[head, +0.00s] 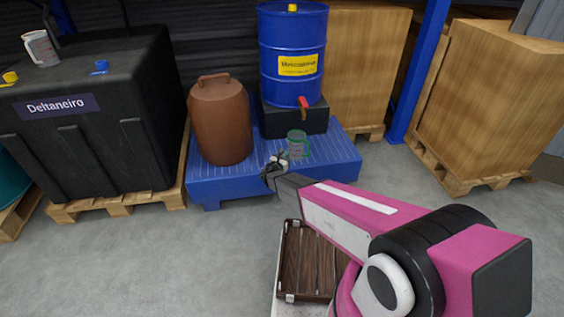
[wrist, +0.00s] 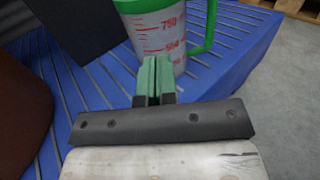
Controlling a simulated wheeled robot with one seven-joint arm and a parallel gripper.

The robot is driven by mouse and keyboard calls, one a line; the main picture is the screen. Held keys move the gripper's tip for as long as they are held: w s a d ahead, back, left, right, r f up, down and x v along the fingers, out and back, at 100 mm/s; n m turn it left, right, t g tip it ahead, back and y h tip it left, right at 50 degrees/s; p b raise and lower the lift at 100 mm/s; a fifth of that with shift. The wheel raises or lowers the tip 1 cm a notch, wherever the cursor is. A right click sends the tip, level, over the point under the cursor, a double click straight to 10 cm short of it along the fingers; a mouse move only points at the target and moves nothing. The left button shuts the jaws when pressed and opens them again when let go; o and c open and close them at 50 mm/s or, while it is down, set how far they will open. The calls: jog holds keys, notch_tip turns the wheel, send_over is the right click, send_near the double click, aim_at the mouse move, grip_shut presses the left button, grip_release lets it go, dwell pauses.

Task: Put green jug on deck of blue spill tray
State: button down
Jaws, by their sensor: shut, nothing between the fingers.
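The green jug (head: 297,145), a clear measuring jug with green rim and handle and red markings, stands upright on the slatted deck of the blue spill tray (head: 225,187), in front of the blue drum. It also shows in the wrist view (wrist: 150,32), just beyond my fingertips, with its handle to the right. My gripper (head: 272,168) is shut and empty, close to the jug on its near left side. In the wrist view the fingers (wrist: 154,75) are together and overlap the jug's lower part. I cannot tell whether they touch it.
A brown lidded container (head: 220,120) stands on the tray left of the jug. A blue drum (head: 292,55) with a red tap sits on a black stand (head: 292,117) behind it. A black tank (head: 110,130) is at left, wooden crates (head: 495,100) at right. Floor in front is partly clear.

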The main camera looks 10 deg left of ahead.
aim_at(294, 147)
jog(key=shift+x, duration=3.05)
jog(key=x, duration=0.7)
jog(key=shift+w+d, duration=0.15)
jog(key=shift+w, duration=0.05)
jog(key=shift+s, duration=0.15)
